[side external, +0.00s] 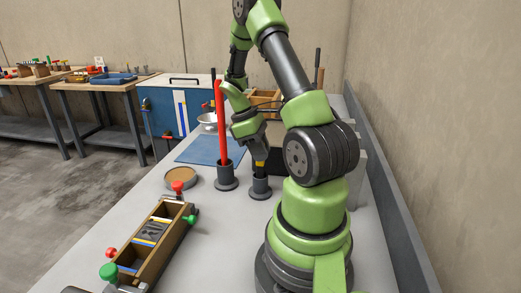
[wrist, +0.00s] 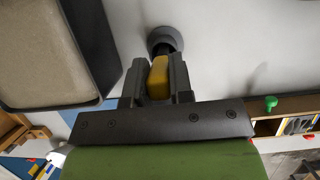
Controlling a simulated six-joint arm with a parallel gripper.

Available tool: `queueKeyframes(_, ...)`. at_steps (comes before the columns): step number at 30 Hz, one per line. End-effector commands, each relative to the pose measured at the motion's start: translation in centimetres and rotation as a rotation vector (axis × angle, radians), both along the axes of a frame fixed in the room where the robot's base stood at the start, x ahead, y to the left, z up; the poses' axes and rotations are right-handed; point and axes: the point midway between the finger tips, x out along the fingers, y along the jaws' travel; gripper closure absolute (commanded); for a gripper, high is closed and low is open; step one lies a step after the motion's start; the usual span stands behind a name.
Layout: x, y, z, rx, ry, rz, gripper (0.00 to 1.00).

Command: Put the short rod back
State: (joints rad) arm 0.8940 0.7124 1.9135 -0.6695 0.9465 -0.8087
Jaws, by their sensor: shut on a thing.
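My gripper (side external: 257,153) is shut on a short rod with a yellow top (side external: 260,164), right over a dark grey holder (side external: 260,188). In the wrist view the yellow end (wrist: 158,78) sits between the two jaws, and the round holder (wrist: 165,38) with its dark opening lies just beyond it. The rod looks upright and in line with the holder; how deep its lower end reaches is hard to tell. A long red rod (side external: 221,125) stands in a second dark holder (side external: 227,178) just to the left.
A wooden mould box (side external: 155,240) with red and green knobs lies at the front left. A round shallow dish (side external: 181,178), a blue mat (side external: 205,148) and a white bowl (side external: 208,119) are nearby. The grey tabletop is clear in front of the holders.

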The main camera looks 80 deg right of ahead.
Motion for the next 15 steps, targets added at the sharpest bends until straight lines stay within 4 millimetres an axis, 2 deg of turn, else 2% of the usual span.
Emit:
queueKeyframes(3,0.00,0.00,-0.30,0.000,0.001,0.001,1.00)
queueKeyframes(4,0.00,-0.01,-0.29,0.000,0.000,0.001,0.75)
queueKeyframes(6,0.00,-0.01,-0.26,0.000,0.000,0.001,0.58)
queueKeyframes(7,0.00,-0.01,-0.26,0.000,0.000,0.001,0.54)
queueKeyframes(15,0.01,-0.02,-0.16,-0.001,0.000,0.000,0.54)
